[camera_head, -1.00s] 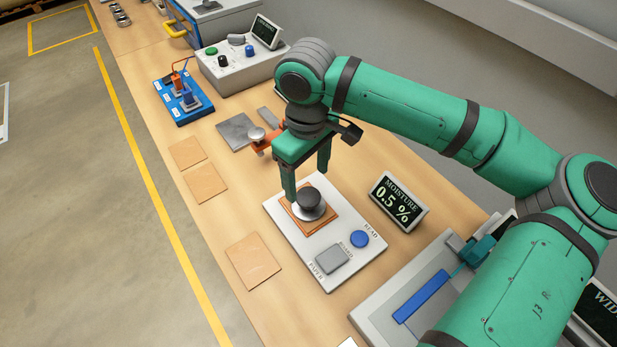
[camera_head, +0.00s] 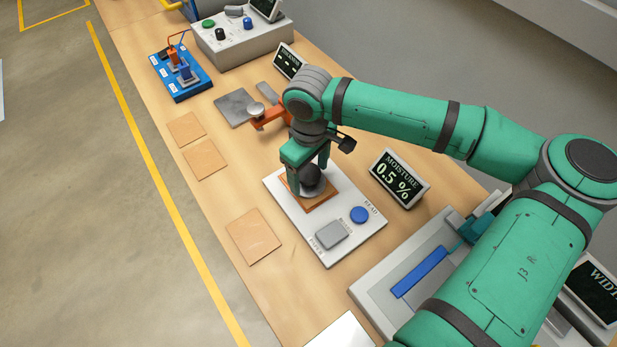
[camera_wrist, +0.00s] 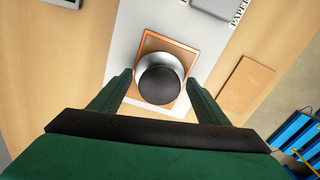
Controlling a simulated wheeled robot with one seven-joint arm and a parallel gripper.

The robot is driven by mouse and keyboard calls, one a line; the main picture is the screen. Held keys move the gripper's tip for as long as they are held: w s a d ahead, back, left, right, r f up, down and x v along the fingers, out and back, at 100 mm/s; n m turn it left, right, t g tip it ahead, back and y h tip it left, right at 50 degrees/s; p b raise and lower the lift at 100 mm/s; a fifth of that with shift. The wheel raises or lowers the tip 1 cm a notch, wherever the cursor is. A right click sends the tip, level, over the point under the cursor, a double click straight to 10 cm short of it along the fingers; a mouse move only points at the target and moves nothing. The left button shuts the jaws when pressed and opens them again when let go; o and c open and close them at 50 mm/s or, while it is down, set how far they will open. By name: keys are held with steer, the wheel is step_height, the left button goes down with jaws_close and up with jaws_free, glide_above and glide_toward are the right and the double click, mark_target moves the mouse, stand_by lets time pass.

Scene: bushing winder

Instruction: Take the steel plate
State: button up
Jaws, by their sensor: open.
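A round steel plate with a black knob (camera_head: 311,178) rests on a brown square sheet (camera_head: 322,203) on the white moisture meter base. In the wrist view the bright steel rim (camera_wrist: 164,61) shows around the black knob. My gripper (camera_head: 308,172) is open, pointing down over this plate. Its fingers (camera_wrist: 158,80) stand on either side of the knob, with small gaps seen from above; exact finger height is hard to tell. A flat grey square plate (camera_head: 232,107) lies farther back beside an orange gauge.
The moisture display (camera_head: 400,178) reads 0.5 % to the right. Loose brown sheets (camera_head: 254,237) lie to the left. A slide with a blue bar (camera_head: 421,270) is at front right.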

steer(key=shift+f, duration=0.15)
steer(key=c, duration=1.7)
